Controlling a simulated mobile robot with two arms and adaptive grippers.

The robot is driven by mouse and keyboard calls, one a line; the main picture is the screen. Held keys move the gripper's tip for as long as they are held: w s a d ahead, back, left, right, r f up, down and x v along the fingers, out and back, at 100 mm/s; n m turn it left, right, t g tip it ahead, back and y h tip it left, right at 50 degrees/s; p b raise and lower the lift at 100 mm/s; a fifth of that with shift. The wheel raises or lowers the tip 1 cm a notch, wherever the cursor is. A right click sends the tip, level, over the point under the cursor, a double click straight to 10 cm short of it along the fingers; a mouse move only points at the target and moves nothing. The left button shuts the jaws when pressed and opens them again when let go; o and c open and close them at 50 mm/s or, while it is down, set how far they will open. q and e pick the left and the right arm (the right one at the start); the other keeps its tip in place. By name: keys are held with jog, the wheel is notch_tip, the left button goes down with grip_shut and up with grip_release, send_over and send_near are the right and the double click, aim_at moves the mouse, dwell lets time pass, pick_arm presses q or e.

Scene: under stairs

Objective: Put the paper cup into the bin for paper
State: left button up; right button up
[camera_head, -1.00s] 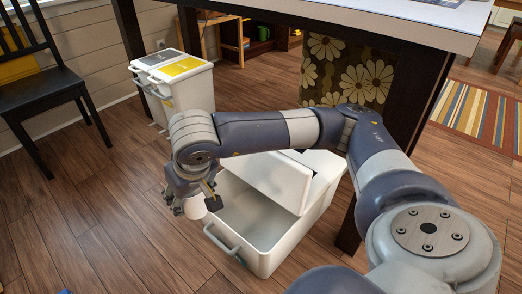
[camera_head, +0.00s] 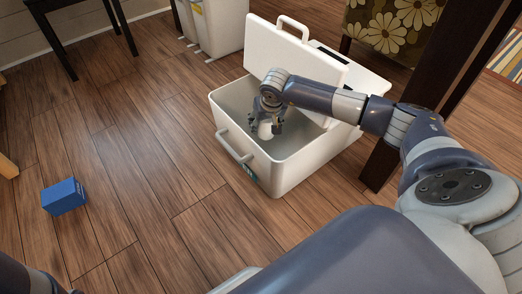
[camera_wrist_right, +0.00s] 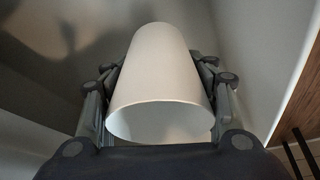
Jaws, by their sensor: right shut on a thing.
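The white paper cup (camera_head: 265,131) is in my right gripper (camera_head: 270,122), inside the opening of a white bin (camera_head: 310,163). The bin's front compartment is open, with its handled lid (camera_head: 290,50) raised behind it. A small blue-green label (camera_head: 250,172) is on the bin's near side, too small to read. In the right wrist view the cup (camera_wrist_right: 160,80) lies between the two fingers of the gripper (camera_wrist_right: 160,95), which are shut on it. Pale bin walls surround it there. A piece of my left arm shows at the lower left, but its gripper is not in view.
A second white bin (camera_head: 218,25) stands behind, at the top. A blue box (camera_head: 64,196) lies on the wooden floor at left. A dark table leg (camera_head: 405,150) stands close right of the open bin.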

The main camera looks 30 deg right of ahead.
jog(key=shift+f, duration=0.5)
notch_tip(320, 180, down, 9)
jog(key=b, duration=0.7)
jog(key=shift+f, duration=0.15)
jog(key=shift+f+b, duration=0.35)
jog(key=shift+f, duration=0.2)
jog(key=o, duration=1.6)
